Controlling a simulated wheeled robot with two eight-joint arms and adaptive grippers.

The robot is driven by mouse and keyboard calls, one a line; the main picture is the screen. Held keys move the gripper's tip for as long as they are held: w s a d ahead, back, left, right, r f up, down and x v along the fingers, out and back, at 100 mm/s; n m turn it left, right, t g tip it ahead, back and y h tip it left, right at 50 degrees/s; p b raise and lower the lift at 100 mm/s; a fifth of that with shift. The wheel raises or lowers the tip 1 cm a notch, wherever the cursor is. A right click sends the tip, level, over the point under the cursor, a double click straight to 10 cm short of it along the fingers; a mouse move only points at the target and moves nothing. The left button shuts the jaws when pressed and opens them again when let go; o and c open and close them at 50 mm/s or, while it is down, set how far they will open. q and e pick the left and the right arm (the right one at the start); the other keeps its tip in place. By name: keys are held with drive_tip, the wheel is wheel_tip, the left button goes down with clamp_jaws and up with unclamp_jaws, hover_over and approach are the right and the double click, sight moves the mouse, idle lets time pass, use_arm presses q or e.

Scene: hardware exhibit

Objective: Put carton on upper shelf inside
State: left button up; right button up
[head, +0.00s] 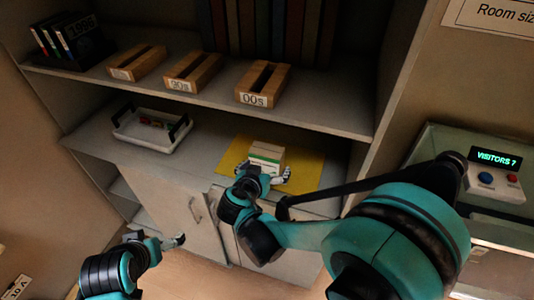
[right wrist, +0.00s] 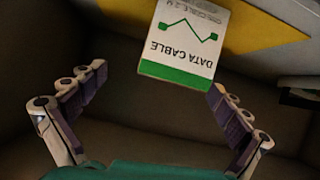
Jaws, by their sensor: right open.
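The carton (head: 266,158) is a white box with a green band on a yellow mat (head: 307,172) on the lower shelf. In the right wrist view the carton (right wrist: 182,42) shows its "DATA CABLE" label and a green edge. My right gripper (head: 264,177) is open at the carton's near side. In the right wrist view its fingers (right wrist: 155,113) are spread wide, with the carton just beyond and between them, not gripped. The upper shelf (head: 205,92) is above. My left gripper (head: 178,241) is low, in front of the cabinet doors; its jaw state is unclear.
On the upper shelf stand wooden boxes (head: 263,84), dark binders (head: 70,40) and a row of books (head: 268,30). A white tray (head: 150,130) sits left on the lower shelf. A visitor counter box (head: 495,175) is at the right. The upper shelf's right end is bare.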

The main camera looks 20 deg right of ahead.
sight(265, 153)
drive_tip(key=shift+w+a+r+m+t+h+p, duration=0.2)
drive_tip(key=shift+w+a+r+t, duration=0.1)
drive_tip(key=shift+w+a, duration=0.15)
drive_tip(key=shift+w+a+r+m+t+h+p, duration=0.1)
drive_tip(key=shift+w+a+r+m+t+p, duration=0.1)
drive_tip(key=shift+w+a+r+t, duration=0.25)
drive_tip(key=shift+a+f, duration=0.1)
drive_tip(key=shift+a, duration=0.05)
drive_tip(key=b+x, duration=0.2)
drive_tip(key=x, duration=0.4)
drive_tip(key=shift+w+d+f, duration=0.15)
drive_tip(key=shift+d+f, duration=0.05)
drive_tip(key=shift+d, duration=0.1)
drive_tip(key=shift+w+d+f, duration=0.15)
drive_tip(key=shift+w+d, duration=0.15)
drive_tip(key=shift+w, duration=0.2)
drive_tip(key=c, duration=1.4)
drive_tip(key=shift+c, duration=0.2)
